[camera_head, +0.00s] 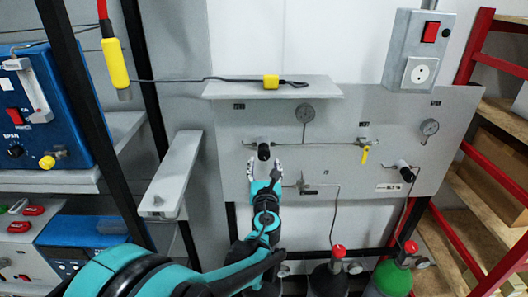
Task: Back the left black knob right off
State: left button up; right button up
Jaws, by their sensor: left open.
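The left black knob (264,152) sits on the left part of the grey panel (235,183), at the end of a thin pipe. My left gripper (265,164) is open just below and around the knob, with one fingertip to its left and one to its right. I cannot tell whether the fingers touch it. A second black knob (407,174) is on the right of the panel, away from the gripper. My right gripper is not in view.
A grey bracket (172,174) stands left of the gripper.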

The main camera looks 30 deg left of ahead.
aim_at(264, 157)
pick_arm(q)
jog(key=x, duration=0.5)
jog(key=shift+w+a, duration=0.15)
jog(key=shift+w, duration=0.05)
jog(key=c, duration=1.2)
